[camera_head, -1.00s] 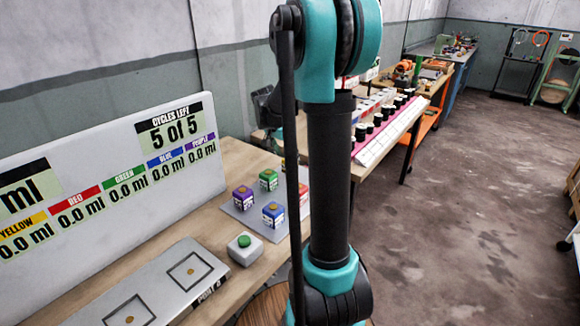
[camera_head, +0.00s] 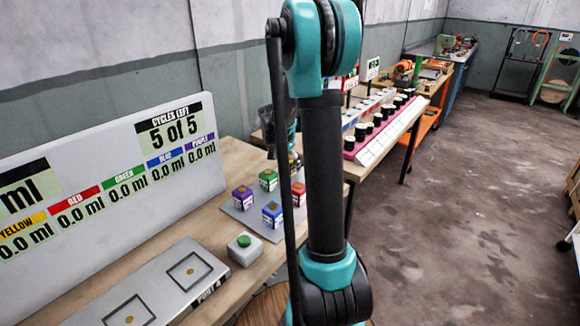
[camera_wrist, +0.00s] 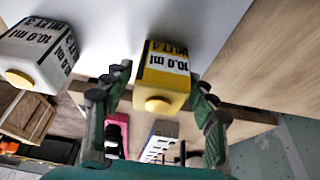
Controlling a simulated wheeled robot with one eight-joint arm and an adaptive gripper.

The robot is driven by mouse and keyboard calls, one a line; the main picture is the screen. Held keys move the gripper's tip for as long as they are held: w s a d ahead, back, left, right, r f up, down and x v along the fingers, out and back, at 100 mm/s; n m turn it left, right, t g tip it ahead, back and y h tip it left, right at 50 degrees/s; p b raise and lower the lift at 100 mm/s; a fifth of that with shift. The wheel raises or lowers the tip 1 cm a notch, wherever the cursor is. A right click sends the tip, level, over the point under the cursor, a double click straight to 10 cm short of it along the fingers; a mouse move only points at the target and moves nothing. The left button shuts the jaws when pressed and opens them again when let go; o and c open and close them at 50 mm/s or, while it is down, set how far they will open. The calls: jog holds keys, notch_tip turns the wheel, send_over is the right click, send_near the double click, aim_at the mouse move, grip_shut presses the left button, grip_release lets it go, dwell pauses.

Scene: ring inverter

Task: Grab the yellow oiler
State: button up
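The yellow oiler (camera_wrist: 162,78), a small box with a round yellow cap and a "10.0 ml" label, shows in the middle of the wrist view. My gripper (camera_wrist: 160,90) is open, with one green and dark finger on each side of the oiler. In the head view, my gripper is mostly hidden behind my arm, above the far end of the oiler tray (camera_head: 238,217). The yellow oiler is largely hidden there too.
Purple (camera_head: 242,199), green (camera_head: 268,180), blue (camera_head: 272,215) and red (camera_head: 299,193) oilers stand close by on the tray. A white oiler (camera_wrist: 35,50) is left in the wrist view. A green-button box (camera_head: 244,249), port plate (camera_head: 150,292) and display board (camera_head: 105,175) are nearer.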

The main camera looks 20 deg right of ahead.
jog(key=c, duration=0.9)
jog(key=shift+r, duration=0.15)
